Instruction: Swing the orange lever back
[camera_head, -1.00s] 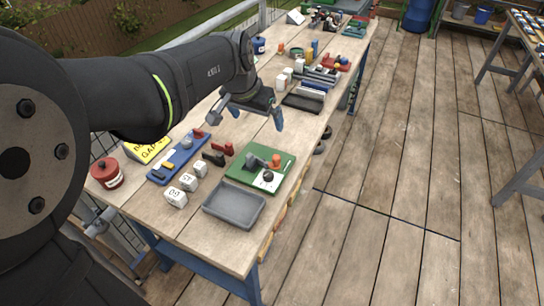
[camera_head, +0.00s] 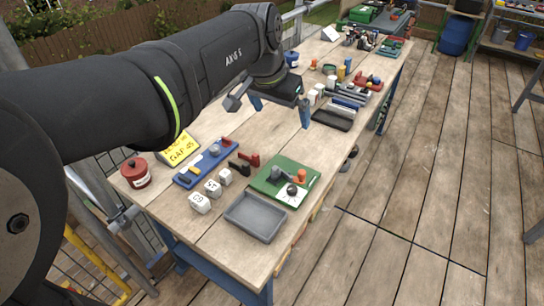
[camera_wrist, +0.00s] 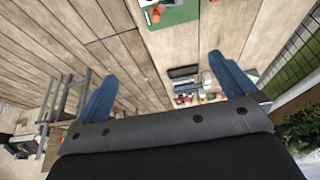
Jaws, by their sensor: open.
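The orange lever (camera_head: 299,176) stands on a green board (camera_head: 264,186) near the front of the workbench. A grey part (camera_head: 272,174) is just left of it, and a dark round knob sits in front on a white patch. The lever also shows small at the top edge of the wrist view (camera_wrist: 155,15), on a corner of the green board. My gripper (camera_head: 280,108) is open and empty above the bench, behind the board and apart from it. Its two blue fingers are spread wide, also in the wrist view (camera_wrist: 162,72).
A grey tray (camera_head: 255,217) lies in front of the green board. A blue board (camera_head: 206,163), white blocks (camera_head: 213,187), red and black handles (camera_head: 248,160), a yellow sign (camera_head: 181,149) and a red pot (camera_head: 135,173) are to the left. Several tools crowd the bench farther back.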

